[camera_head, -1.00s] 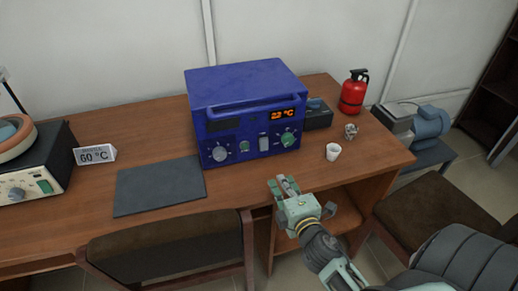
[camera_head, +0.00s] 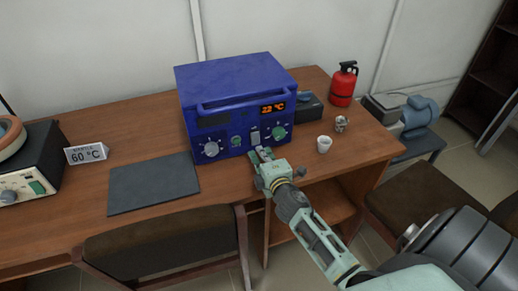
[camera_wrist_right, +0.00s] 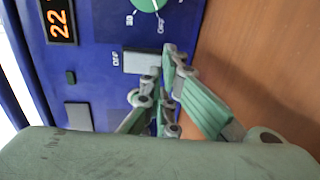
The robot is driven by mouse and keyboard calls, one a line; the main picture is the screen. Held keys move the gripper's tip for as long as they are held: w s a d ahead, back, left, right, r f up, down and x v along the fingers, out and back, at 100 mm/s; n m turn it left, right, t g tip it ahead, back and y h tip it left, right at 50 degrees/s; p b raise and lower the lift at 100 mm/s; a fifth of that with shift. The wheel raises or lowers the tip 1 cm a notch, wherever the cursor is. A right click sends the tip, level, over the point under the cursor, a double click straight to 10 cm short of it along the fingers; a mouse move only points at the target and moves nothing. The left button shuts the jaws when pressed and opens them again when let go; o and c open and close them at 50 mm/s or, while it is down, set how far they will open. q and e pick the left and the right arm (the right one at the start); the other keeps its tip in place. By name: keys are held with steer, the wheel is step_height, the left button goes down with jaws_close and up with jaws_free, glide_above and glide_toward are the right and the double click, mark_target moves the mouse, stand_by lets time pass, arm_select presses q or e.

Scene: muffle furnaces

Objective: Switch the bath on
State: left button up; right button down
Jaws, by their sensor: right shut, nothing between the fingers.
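A blue box unit (camera_head: 235,95) stands on the desk with a lit orange display reading about 22 °C. Its front has knobs and a pale rocker switch (camera_head: 254,136) under the display. In the right wrist view the switch (camera_wrist_right: 139,62) has an OFF label beside it. My right gripper (camera_head: 262,153) is shut and empty, its fingertips close in front of the switch. In the right wrist view the gripper (camera_wrist_right: 168,65) overlaps the edge of the switch; I cannot tell whether it touches. My left gripper is not in view.
A black unit (camera_head: 35,165) with a round ring on top stands at left, beside a 60 °C sign (camera_head: 86,153). A dark mat (camera_head: 153,184) lies on the desk. Chairs stand in front.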

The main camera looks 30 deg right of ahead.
steer(key=shift+x, duration=1.1)
